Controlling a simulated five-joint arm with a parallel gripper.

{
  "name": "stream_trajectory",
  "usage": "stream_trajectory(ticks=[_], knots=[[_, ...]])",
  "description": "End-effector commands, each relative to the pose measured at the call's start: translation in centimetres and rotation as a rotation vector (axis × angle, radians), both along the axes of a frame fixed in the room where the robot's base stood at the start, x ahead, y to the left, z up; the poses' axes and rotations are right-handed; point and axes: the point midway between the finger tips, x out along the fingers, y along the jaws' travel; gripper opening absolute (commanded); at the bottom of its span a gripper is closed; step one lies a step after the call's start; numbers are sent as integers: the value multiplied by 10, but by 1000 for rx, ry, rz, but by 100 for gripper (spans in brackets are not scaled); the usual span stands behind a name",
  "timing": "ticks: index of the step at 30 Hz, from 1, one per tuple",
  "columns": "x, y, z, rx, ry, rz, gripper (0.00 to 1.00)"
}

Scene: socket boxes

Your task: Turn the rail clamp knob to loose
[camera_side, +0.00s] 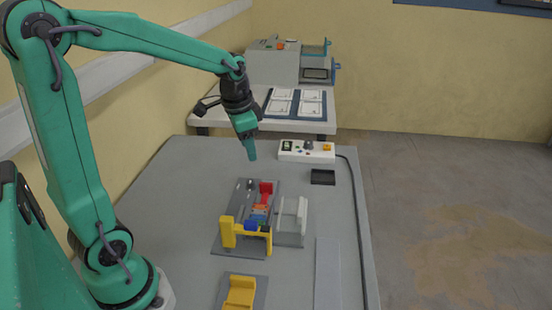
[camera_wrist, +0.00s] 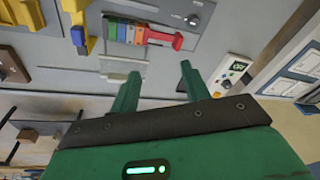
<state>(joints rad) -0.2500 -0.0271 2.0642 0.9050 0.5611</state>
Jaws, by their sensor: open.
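The rail clamp knob (camera_side: 250,184) is a small dark round knob near the far end of a dark grey base plate (camera_side: 229,242). In the wrist view the knob (camera_wrist: 193,19) shows at the top, with a pale pointer line. I cannot read its setting. Beside it, a row of coloured blocks (camera_side: 259,214) ends at a red clamp piece (camera_side: 266,188). My gripper (camera_side: 251,153) hangs above the table beyond the plate's far end, apart from the knob. In the wrist view its two fingers (camera_wrist: 158,80) are spread with nothing between them.
A yellow bracket (camera_side: 246,235) stands at the plate's near end, and a pale grey bracket (camera_side: 292,222) stands to its right. A white control box (camera_side: 306,151) and a black block (camera_side: 323,177) lie at the far right. A yellow holder (camera_side: 239,292) is in front.

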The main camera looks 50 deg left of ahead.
Motion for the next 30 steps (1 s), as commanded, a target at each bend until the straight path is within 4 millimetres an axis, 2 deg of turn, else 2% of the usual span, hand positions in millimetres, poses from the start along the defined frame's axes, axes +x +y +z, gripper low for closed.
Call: stream_trajectory(ticks=[15, 30], knots=[[-34, -31, 25, -16, -80, 72, 46], [-67, -55, 39, -44, -152, 139, 46]])
